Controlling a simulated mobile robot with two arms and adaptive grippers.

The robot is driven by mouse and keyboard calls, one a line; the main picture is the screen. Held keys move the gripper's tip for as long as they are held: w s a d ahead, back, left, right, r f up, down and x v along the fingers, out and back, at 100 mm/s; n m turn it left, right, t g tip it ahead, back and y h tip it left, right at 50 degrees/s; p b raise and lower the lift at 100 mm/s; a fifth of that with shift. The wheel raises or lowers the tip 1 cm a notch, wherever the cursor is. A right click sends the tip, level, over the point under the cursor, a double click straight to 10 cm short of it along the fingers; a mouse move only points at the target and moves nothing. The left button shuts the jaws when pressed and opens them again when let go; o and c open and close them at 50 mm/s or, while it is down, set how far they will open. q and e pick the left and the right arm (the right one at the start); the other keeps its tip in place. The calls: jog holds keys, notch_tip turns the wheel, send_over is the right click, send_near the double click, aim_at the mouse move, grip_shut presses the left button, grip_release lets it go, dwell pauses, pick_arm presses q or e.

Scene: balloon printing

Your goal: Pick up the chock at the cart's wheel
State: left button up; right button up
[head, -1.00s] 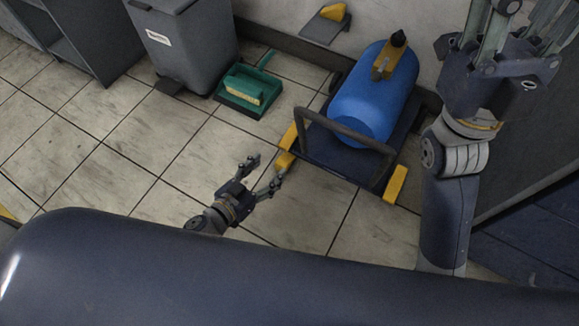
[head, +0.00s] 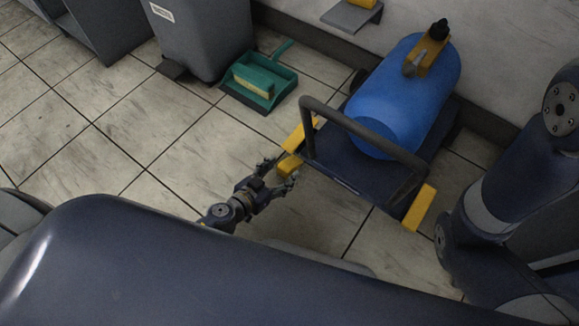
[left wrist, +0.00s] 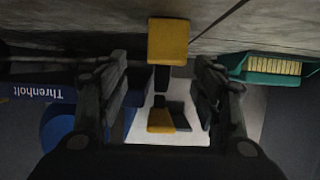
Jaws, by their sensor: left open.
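The yellow chock (head: 288,167) lies on the tiled floor at the near left corner of the cart (head: 335,172). In the left wrist view the chock (left wrist: 167,41) shows as a yellow block with a dark part below it, above the gap between my fingers. My left gripper (head: 280,172) is open, with its fingertips close around the chock in the head view. In the left wrist view my left gripper (left wrist: 160,92) has a wide gap between its fingers and holds nothing. The wheel by the chock is hidden. My right gripper is out of view.
The cart carries a blue tank (head: 395,105) and has a dark push handle (head: 365,132). A yellow bar (head: 420,207) sits at its near right corner. A green dustpan (head: 262,82) and grey bin (head: 203,35) stand to the left. Floor left of the gripper is clear.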

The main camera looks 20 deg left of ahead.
aim_at(286, 166)
pick_arm(q)
jog(key=x, duration=0.1)
jog(key=b+x, duration=0.1)
jog(key=x, duration=0.1)
jog(key=b+x, duration=0.1)
jog(key=x, duration=0.1)
jog(key=shift+s+a+f, duration=0.1)
jog(key=shift+a+f, duration=0.25)
jog(key=shift+a, duration=0.1)
jog(key=shift+w+d+f, duration=0.15)
jog(key=shift+w+d, duration=0.05)
jog(key=shift+w, duration=0.2)
jog(key=c, duration=1.3)
jog(key=shift+r, duration=0.25)
